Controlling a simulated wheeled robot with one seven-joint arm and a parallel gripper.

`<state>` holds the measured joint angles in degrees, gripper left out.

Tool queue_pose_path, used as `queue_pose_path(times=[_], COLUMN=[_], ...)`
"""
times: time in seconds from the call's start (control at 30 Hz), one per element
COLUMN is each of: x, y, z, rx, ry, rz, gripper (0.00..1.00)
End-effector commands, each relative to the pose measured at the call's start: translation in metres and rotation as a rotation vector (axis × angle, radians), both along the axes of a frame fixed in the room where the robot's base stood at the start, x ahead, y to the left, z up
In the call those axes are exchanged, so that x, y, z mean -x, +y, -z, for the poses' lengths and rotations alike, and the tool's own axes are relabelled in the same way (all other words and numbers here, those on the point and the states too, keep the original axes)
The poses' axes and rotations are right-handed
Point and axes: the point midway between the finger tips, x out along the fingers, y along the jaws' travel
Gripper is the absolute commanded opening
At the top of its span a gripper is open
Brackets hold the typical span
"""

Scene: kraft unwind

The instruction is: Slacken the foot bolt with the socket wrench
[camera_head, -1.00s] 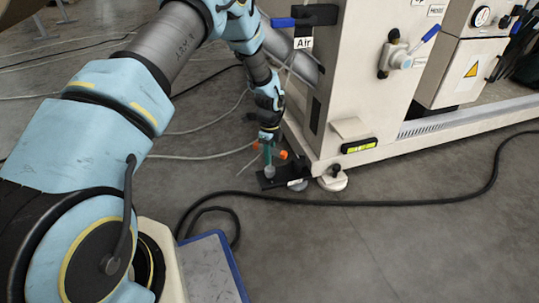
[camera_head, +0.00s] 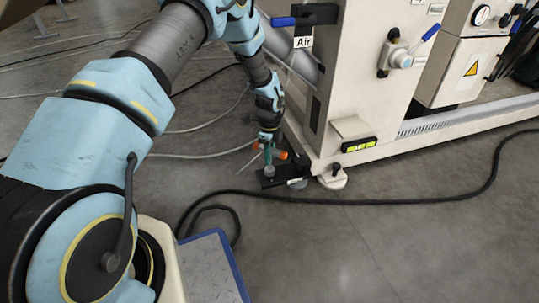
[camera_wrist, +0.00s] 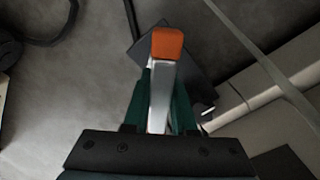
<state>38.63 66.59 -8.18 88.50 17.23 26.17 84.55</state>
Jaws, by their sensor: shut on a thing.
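My gripper (camera_head: 268,150) is low beside the machine's near corner, pointing down. Its green fingers are shut on the socket wrench, which has a silver bar (camera_wrist: 161,98) and an orange end cap (camera_wrist: 168,43) in the wrist view. In the head view an orange end (camera_head: 282,155) of the wrench shows beside the fingers. The wrench's grey lower end (camera_head: 269,171) is over the black foot plate (camera_head: 297,183). The foot bolt is not clearly seen; I cannot tell how the socket sits on it.
The cream machine (camera_head: 355,90) stands close on the right, with a yellow-green level (camera_head: 358,145) on its base and a round foot (camera_head: 333,180) near the corner. A black cable (camera_head: 420,201) lies across the floor. The floor in front is otherwise clear.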

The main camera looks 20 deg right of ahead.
Motion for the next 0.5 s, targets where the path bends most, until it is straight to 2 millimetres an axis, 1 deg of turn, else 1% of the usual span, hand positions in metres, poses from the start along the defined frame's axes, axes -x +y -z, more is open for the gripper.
queue_pose_path(times=[0.37, 0.5], x=[-0.0004, -0.0003], y=[-0.0003, 0.0001], z=[0.0001, -0.0007], rx=[0.001, 0.000], ry=[-0.001, -0.001], rz=[-0.006, -0.124], gripper=[0.00, 0.00])
